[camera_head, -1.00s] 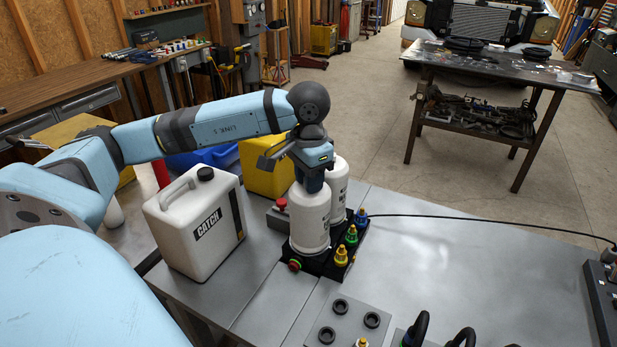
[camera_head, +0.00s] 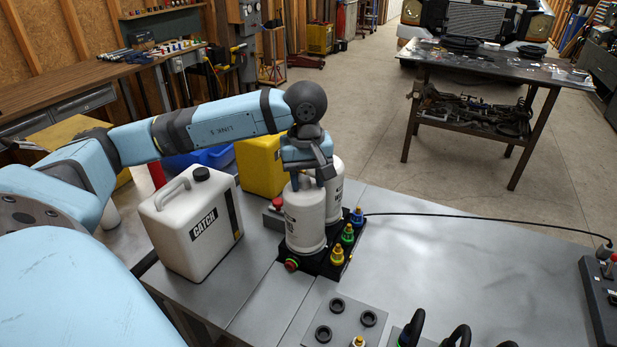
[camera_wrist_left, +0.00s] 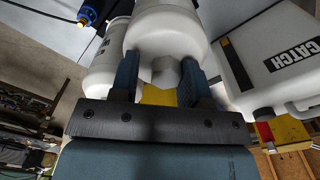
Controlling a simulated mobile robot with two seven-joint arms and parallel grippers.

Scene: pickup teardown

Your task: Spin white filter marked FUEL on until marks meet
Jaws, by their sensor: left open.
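Two white filters stand upright side by side on a black base (camera_head: 318,264). The near filter (camera_head: 305,222) is under my left gripper (camera_head: 308,183); its lettering is too small to read. The far filter (camera_head: 335,190) is partly hidden behind it. I cannot tell which is marked FUEL or whether any marks meet. In the left wrist view, my left gripper (camera_wrist_left: 160,68) is open, one finger on each side of the near filter's hex top (camera_wrist_left: 166,72). I cannot tell whether the fingers touch it. My right gripper is not in view.
A white CATCH jug (camera_head: 190,225) stands close left of the base. Yellow, green and blue fittings (camera_head: 347,236) line the base's right side. A black cable (camera_head: 480,220) runs right. The table at right is mostly clear.

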